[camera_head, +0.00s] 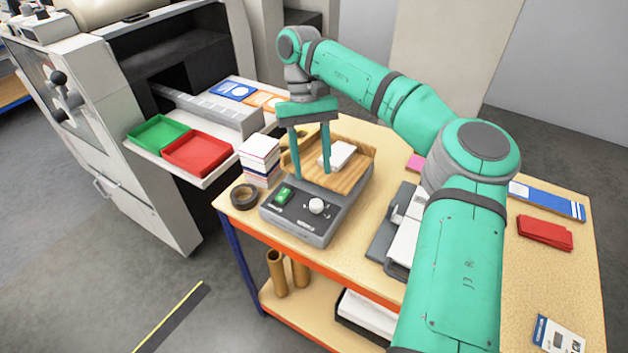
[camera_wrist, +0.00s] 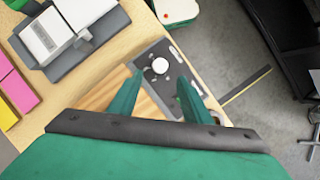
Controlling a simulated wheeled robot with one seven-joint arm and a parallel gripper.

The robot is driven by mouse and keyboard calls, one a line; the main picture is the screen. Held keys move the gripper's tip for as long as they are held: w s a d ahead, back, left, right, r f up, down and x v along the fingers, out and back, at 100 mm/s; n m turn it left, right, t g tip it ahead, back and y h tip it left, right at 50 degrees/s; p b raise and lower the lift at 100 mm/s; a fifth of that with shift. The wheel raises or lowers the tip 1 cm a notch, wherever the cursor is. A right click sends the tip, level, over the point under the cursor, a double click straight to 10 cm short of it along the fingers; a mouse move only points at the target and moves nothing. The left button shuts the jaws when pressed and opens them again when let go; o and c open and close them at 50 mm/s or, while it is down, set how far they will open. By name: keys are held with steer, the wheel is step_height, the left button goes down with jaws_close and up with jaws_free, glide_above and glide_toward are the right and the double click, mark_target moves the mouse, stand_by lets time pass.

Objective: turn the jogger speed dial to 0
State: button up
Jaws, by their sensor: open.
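The jogger (camera_head: 301,226) is a grey box with a wooden tray (camera_head: 352,178) on top, near the left end of the table. Its front panel carries a white round dial (camera_head: 316,206) and a green switch (camera_head: 283,195). The dial's scale is too small to read. In the wrist view the dial (camera_wrist: 160,66) shows just beyond and between my fingertips. My gripper (camera_head: 311,178) is open, pointing down above the jogger, with its fingers apart and nothing between them. I cannot tell the exact gap to the dial. In the wrist view my gripper (camera_wrist: 158,82) partly hides the panel.
A stack of cards (camera_head: 259,160) and a tape roll (camera_head: 244,196) stand left of the jogger. A grey stapler-like device (camera_head: 384,238) stands to its right. Green (camera_head: 158,135) and red (camera_head: 197,153) trays sit on the machine's shelf at left.

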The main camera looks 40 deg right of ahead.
steer(key=shift+v, duration=1.1)
